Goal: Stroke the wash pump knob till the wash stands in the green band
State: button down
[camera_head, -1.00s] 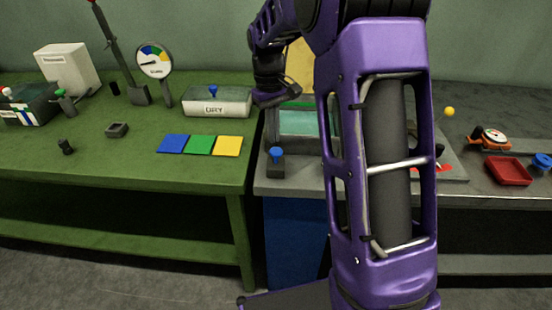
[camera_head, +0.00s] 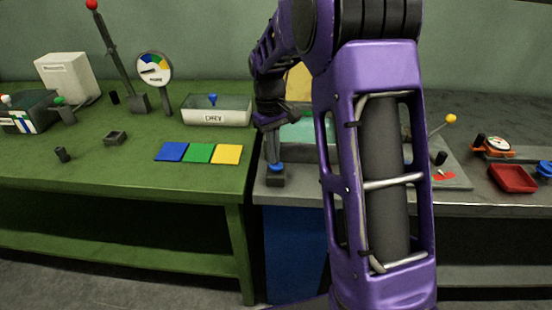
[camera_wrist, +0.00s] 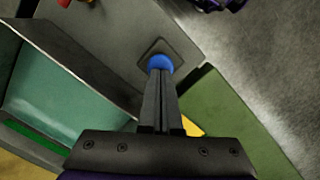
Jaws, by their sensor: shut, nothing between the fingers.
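The blue wash pump knob (camera_head: 276,168) sits low on its dark square base (camera_head: 276,181) at the front left of the grey bench. My gripper (camera_head: 273,158) is shut and empty, pointing down with its tips at the knob's top, seemingly touching it. In the wrist view the blue knob (camera_wrist: 160,62) shows just beyond the closed fingertips (camera_wrist: 160,74). The wash tank (camera_head: 330,152), with teal liquid, stands behind the knob and is partly hidden by my arm. A green strip (camera_wrist: 38,141) runs along the tank in the wrist view; I cannot tell the level against it.
A green bench adjoins on the left, with blue, green and yellow squares (camera_head: 199,153), a labelled tray (camera_head: 216,111) with another blue knob, and a round dial (camera_head: 153,68). A yellow-tipped lever (camera_head: 450,119) and red tray (camera_head: 513,178) are to the right.

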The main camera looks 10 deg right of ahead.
jog(key=shift+w+a+r+p, duration=0.1)
jog(key=shift+w+r+p, duration=0.1)
jog(key=shift+p, duration=0.25)
jog(key=shift+w+a+r+p, duration=0.2)
jog(key=shift+w+p, duration=0.3)
jog(key=shift+p, duration=0.05)
jog(key=shift+w+a+r+p, duration=0.15)
jog(key=shift+w+r+p, duration=0.05)
jog(key=shift+w+p, duration=0.35)
jog(key=shift+w+a+f, duration=0.1)
jog(key=shift+w, duration=0.1)
notch_tip(320, 180, up, 17)
jog(key=w+p, duration=0.1)
jog(key=p, duration=0.2)
jog(key=shift+w+a, duration=0.25)
jog(key=s+d+f+p, duration=0.1)
jog(key=s+f+p, duration=0.2)
jog(key=f, duration=0.5)
jog(key=shift+s+d+f+p, duration=0.25)
jog(key=shift+s+p, duration=0.15)
jog(key=shift+p, duration=0.4)
